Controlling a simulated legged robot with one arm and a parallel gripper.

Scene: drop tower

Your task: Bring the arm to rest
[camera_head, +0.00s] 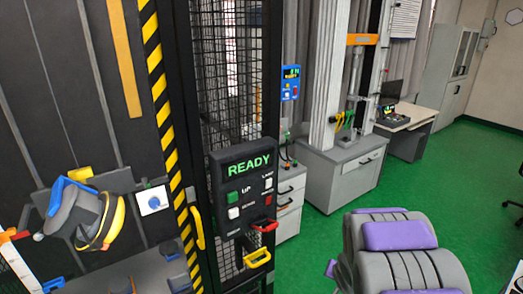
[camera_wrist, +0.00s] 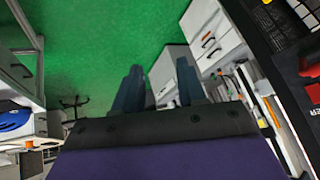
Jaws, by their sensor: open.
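My gripper (camera_wrist: 160,78) shows in the wrist view as two dark fingers standing apart, with an empty gap between them. Green floor and the edge of a grey cabinet lie beyond the fingers. Nothing is held. In the head view, grey and purple segments at the bottom right look like parts of my own body or arm; I cannot tell which. I do not make out the gripper fingers there.
The black control panel (camera_head: 243,185) reading READY stands on the caged tower (camera_head: 225,85). A grey and yellow item (camera_head: 75,212) hangs at left. A grey cabinet (camera_head: 340,180) and desk (camera_head: 408,118) stand farther back. Green floor (camera_head: 470,165) is open at right.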

